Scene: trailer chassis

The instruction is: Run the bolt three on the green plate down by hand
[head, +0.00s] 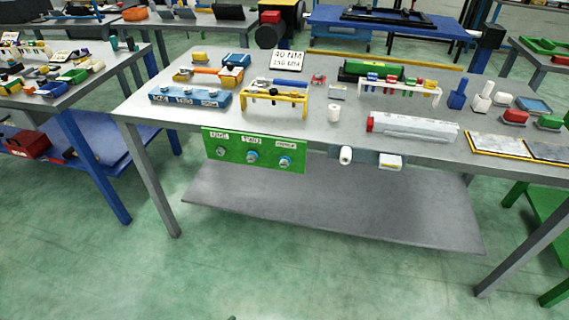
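A green plate (240,154) hangs upright along the front edge of the grey workbench, left of its middle. It carries three bolts in a row under white labels. The left bolt (221,151) looks grey. The middle bolt (252,157) has a blue ring around it. Bolt three (285,161), at the right end under the label that seems to read THREE, also has a blue ring and a pale head. How far each bolt is screwed in is too small to tell. Neither of my grippers shows in the head view.
A grey lower shelf (330,205) juts out below. The floor in front is clear.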

